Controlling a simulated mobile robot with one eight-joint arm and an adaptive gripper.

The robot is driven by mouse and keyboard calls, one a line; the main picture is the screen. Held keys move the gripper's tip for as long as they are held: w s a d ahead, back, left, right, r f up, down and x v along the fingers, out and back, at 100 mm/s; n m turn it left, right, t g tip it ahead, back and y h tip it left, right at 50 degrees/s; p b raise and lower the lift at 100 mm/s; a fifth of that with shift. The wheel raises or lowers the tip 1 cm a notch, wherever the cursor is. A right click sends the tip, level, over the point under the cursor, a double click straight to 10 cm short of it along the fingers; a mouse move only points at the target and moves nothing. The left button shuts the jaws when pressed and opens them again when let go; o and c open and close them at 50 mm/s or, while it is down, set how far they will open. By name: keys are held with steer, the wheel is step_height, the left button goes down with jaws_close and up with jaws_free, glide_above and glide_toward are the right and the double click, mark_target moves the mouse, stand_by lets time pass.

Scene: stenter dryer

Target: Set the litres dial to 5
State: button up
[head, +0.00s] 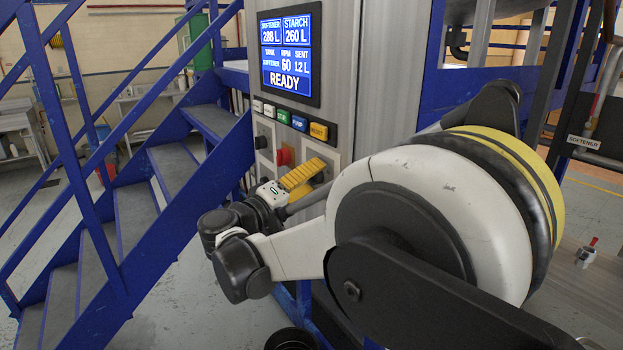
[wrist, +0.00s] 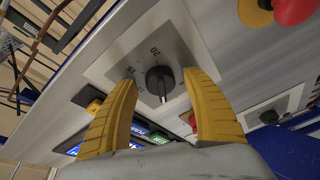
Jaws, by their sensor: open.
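A round black dial knob (wrist: 160,80) with a pale pointer line sits on a light square plate (wrist: 127,48) in the wrist view. The pointer faces the lower edge of the wrist picture. My gripper (wrist: 162,78) is open, its two yellow fingers on either side of the knob, with visible gaps and no clear contact. In the head view my gripper (head: 316,172) is at the panel front and hides this dial.
A red knob (head: 283,157) and a black knob (head: 261,142) are near my gripper. Blue stairs (head: 130,185) stand left of the panel.

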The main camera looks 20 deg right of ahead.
steer(key=shift+a, duration=0.1)
steer(key=v, duration=1.1)
steer(key=shift+s+a, duration=0.25)
steer(key=shift+a, duration=0.05)
steer(key=s+d+f+g+y+b, duration=0.35)
steer(key=s+d+f+y, duration=0.5)
steer(key=d, duration=0.45)
steer(key=s+a+f+m+y+b, duration=0.1)
steer(key=s+a+f+y+b, duration=0.1)
steer(key=s+f+y, duration=0.5)
steer(key=s+a+f, duration=0.1)
steer(key=s+f, duration=0.4)
steer(key=s, duration=0.2)
steer(key=shift+a+m, duration=0.2)
steer(key=shift+m, duration=0.2)
